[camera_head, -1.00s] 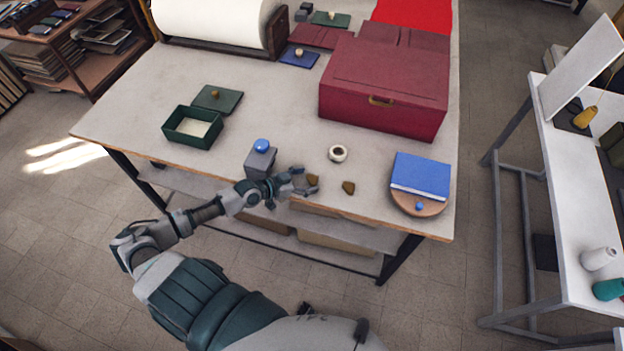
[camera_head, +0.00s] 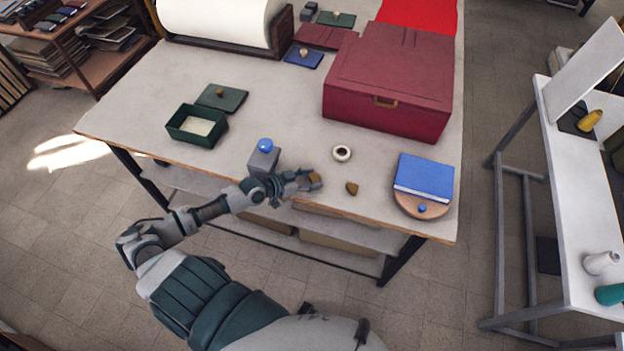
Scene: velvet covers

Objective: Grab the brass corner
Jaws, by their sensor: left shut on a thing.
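Two small brass corners are near the front edge of the table. My left gripper (camera_head: 306,181) is shut on one brass corner (camera_head: 315,179), which shows at its fingertips. I cannot tell whether that corner still touches the table. The other brass corner (camera_head: 352,188) lies loose on the table just to the right of the gripper. The fingers partly hide the held corner. My right gripper is not in view.

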